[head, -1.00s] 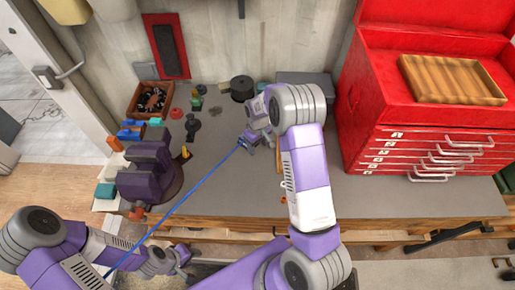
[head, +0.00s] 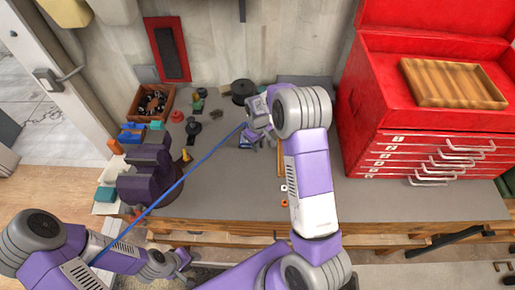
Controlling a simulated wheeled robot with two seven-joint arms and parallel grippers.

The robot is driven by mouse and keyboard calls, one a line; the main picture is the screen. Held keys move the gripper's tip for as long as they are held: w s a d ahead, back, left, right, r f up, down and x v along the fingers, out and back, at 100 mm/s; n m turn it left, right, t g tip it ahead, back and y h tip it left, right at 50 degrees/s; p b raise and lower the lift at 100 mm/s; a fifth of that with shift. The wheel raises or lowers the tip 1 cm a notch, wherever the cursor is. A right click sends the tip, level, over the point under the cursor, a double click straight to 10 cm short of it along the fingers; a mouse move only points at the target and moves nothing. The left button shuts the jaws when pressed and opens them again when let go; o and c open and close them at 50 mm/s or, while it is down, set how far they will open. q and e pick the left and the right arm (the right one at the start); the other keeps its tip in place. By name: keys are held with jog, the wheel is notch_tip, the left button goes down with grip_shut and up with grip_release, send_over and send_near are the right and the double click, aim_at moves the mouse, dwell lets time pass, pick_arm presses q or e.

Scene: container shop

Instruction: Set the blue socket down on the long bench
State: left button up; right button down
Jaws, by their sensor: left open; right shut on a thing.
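My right gripper (head: 250,137) is shut over the grey top of the long bench (head: 390,199). A small blue piece (head: 245,143) shows at its fingertips; it looks like the blue socket, but is mostly hidden by the gripper. I cannot tell whether it touches the bench. A long thin blue line (head: 170,191) runs from near this gripper down to my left arm; I cannot tell what it is. My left gripper (head: 183,260) is open and low at the front, before the bench's front edge.
A red tool chest (head: 425,140) with a wooden tray (head: 452,83) stands at the right. A dark purple machine (head: 150,170), a brown bin (head: 152,101) and small parts crowd the left. A black spool (head: 242,91) stands at the back. Bare bench lies left of my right forearm.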

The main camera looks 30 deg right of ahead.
notch_tip(320, 180, up, 8)
jog(key=shift+a+f, duration=0.15)
jog(key=shift+s, duration=0.1)
jog(key=shift+c, duration=1.9)
grip_release()
